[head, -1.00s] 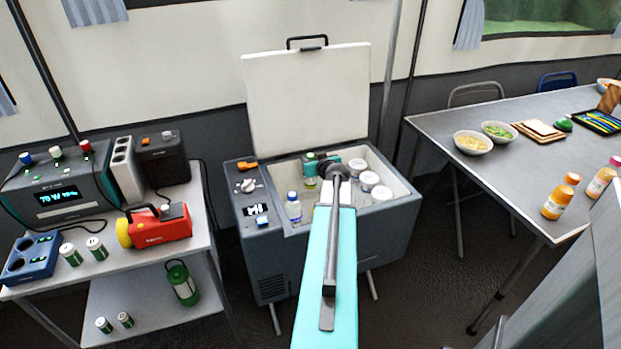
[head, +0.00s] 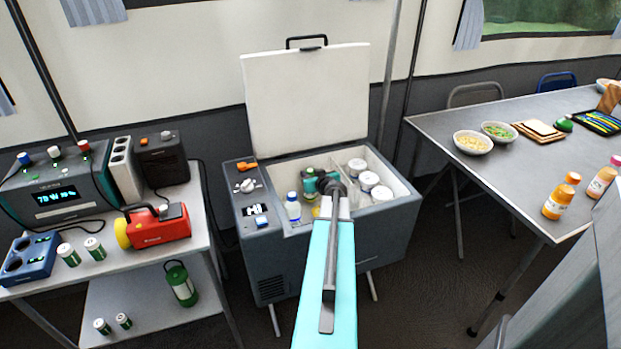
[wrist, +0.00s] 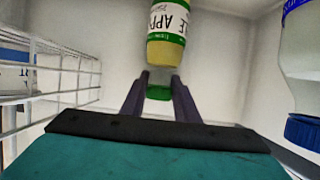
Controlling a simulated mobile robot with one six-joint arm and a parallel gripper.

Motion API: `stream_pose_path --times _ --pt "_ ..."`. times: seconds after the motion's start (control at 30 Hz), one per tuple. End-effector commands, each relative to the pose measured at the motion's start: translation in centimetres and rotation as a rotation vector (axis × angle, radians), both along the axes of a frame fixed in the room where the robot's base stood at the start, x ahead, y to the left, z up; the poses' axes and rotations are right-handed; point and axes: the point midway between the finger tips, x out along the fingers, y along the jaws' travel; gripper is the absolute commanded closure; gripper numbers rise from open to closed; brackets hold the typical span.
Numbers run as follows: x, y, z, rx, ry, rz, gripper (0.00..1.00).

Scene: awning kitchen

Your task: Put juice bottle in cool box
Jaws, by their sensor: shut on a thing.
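The juice bottle (wrist: 172,50) has a white and green label with the letters "APP" and a green cap, and shows yellow juice. My gripper (wrist: 158,88) is shut on its green cap end in the wrist view. The cool box (head: 385,238) stands open, its white lid (head: 305,100) raised at the back. In the head view my gripper (head: 316,188) is down inside the box's opening. My arm hides part of the box's interior. The bottle's far end is cut off in the wrist view, and whether it touches the floor cannot be told.
A white bottle with a blue cap (head: 293,207) stands left in the box, and shows at the right in the wrist view (wrist: 300,70). White tubs (head: 369,181) sit at the right. A wire basket (wrist: 70,80) is at the left in the wrist view. Orange bottles (head: 561,197) stand on the table.

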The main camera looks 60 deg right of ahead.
Motion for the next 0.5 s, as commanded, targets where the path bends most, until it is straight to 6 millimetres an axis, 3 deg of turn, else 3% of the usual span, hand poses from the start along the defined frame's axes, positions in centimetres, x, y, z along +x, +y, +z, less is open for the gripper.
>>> stream_pose_path --times 0.13,0.5 --pt "0.04 -0.01 -1.27 0.001 -0.001 0.0 1.0" --pt "0.06 0.05 -1.45 0.0 -0.001 0.001 1.0"
